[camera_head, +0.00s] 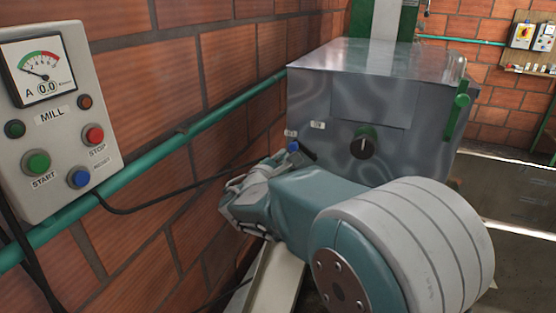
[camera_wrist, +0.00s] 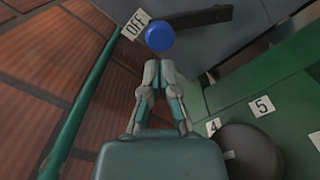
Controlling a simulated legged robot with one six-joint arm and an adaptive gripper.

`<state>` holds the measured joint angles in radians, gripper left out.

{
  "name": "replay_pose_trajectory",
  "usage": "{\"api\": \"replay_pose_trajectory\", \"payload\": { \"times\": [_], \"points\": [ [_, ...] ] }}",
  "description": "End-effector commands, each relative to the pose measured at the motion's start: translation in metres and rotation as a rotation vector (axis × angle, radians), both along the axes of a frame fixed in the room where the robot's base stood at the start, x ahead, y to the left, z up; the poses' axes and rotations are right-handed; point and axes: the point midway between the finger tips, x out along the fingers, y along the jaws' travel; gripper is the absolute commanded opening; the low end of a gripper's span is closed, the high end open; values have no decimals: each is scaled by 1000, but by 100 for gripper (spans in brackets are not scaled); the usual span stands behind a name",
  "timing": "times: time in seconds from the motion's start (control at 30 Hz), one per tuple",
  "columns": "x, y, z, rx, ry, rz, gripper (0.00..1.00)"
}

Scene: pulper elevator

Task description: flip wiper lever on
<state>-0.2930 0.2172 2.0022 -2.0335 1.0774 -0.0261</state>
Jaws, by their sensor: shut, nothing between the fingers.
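The wiper lever is a dark bar (camera_wrist: 200,17) with a blue ball end (camera_wrist: 159,36). In the wrist view the ball sits close beside the OFF label (camera_wrist: 136,24). In the head view the blue ball (camera_head: 293,146) and dark bar show on the near face of the grey metal box (camera_head: 345,80), partly behind my arm. My gripper (camera_wrist: 158,66) is shut and empty. Its tips lie just below the ball in the wrist view; I cannot tell whether they touch it.
A brick wall with a green pipe (camera_head: 200,125) runs along the left. A MILL button panel (camera_head: 50,120) hangs there.

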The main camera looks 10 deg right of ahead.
Motion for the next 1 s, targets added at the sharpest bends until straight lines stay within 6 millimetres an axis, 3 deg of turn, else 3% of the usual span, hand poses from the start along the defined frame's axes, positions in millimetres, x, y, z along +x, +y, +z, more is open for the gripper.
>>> {"api": "replay_pose_trajectory", "payload": {
  "times": [1.0],
  "points": [
    [-2, -2, 10, 120, -81, 0, 0]
  ]
}}
